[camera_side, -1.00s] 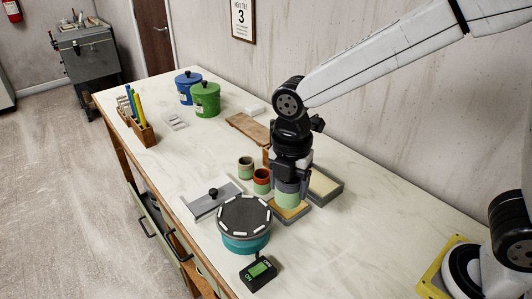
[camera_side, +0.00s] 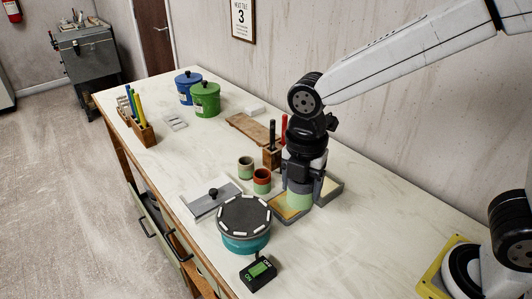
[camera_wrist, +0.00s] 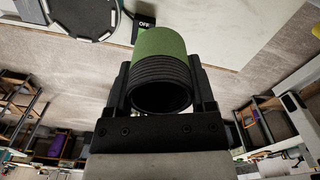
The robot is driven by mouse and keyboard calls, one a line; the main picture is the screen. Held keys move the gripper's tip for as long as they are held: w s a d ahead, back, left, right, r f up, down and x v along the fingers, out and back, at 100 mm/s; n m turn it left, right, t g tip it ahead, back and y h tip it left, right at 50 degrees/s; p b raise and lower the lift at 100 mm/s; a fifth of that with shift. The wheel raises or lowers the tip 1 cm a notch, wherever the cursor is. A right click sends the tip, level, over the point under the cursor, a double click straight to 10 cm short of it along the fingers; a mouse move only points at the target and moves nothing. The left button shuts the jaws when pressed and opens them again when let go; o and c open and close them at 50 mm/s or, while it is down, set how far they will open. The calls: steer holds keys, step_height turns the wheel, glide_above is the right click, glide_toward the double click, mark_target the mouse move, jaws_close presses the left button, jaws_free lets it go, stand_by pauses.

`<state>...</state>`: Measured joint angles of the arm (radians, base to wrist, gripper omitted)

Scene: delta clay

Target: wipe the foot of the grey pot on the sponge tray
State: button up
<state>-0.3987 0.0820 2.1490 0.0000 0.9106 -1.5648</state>
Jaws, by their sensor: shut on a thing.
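In the wrist view the pot (camera_wrist: 160,45) shows a green side and a dark, ribbed open rim between the fingers (camera_wrist: 160,88). The sponge tray (camera_side: 278,216) is grey with a tan-orange sponge, left of and below the pot. The pot's lower end overlaps the tray's right part in the side view. I cannot tell whether its foot touches the sponge; the foot is hidden in the wrist view.
A second grey tray (camera_side: 333,193) with a pale surface lies just behind. A dark-topped teal wheel (camera_side: 245,222), lidded box (camera_side: 208,202) and small control box (camera_side: 258,273) are nearby. A wooden tool block (camera_side: 272,158) stands behind.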

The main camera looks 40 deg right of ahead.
steer(key=c, duration=0.3)
steer(key=shift+w+d+f, duration=0.2)
steer(key=shift+w+f, duration=0.1)
steer(key=shift+w, duration=0.2)
steer(key=shift+c, duration=0.2)
steer(key=w+d+f, duration=0.9)
steer(key=w+f, duration=0.1)
steer(key=w, duration=0.2)
steer(key=shift+d, duration=0.35)
